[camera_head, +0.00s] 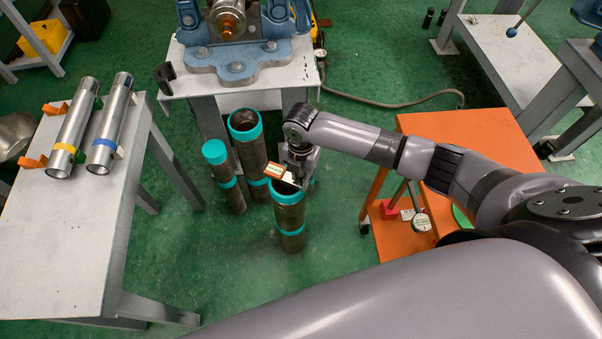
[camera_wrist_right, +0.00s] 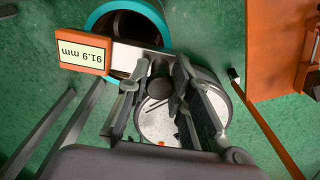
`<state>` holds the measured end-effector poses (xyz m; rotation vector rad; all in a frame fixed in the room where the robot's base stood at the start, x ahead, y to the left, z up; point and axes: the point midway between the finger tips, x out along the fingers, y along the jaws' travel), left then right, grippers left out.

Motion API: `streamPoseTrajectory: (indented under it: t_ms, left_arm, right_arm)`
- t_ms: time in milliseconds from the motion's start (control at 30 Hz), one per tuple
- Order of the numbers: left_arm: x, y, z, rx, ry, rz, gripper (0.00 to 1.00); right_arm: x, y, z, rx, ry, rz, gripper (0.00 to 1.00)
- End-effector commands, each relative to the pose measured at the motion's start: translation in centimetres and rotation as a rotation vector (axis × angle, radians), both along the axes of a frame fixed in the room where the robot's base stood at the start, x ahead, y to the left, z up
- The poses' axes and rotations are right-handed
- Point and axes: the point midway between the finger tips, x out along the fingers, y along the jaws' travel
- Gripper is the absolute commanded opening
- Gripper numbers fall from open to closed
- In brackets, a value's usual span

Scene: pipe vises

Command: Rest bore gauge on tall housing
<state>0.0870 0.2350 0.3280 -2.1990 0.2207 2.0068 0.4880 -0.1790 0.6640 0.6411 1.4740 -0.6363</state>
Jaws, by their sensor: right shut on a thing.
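My right gripper (camera_head: 294,178) hangs over a cluster of dark pipe housings with teal bands. It is shut on the bore gauge (camera_head: 279,171), whose orange readout (camera_wrist_right: 82,54) shows 91.9 mm in the wrist view. A flat metal bar joins the readout towards the fingers (camera_wrist_right: 165,85). A round white dial face shows between and behind the fingers. The readout is above the rim of the front housing (camera_head: 289,218); I cannot tell if they touch. A wider housing (camera_head: 248,132) stands behind, and a slimmer one (camera_head: 224,175) at left. My left gripper is out of view.
A grey table (camera_head: 62,240) at left carries two shiny tubes (camera_head: 71,130) (camera_head: 108,130). A blue vise (camera_head: 237,60) stands on a bench behind the housings. Green floor is open in front of the housings.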

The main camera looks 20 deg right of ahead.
Motion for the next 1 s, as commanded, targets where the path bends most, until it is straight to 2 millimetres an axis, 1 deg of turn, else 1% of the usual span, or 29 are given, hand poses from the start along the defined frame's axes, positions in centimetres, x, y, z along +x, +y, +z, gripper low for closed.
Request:
streamPoseTrajectory:
  t_ms: [100, 533, 1000]
  left_arm:
    - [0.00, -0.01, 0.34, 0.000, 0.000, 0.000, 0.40]
    - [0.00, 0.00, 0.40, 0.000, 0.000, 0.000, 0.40]
    - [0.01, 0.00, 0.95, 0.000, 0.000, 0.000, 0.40]
  right_arm:
    - [0.07, 0.06, 0.19, 0.001, -0.001, 0.001, 0.00]
    - [0.09, 0.07, 0.11, 0.002, -0.002, 0.000, 0.00]
    - [0.09, 0.07, 0.09, 0.002, -0.002, 0.000, 0.00]
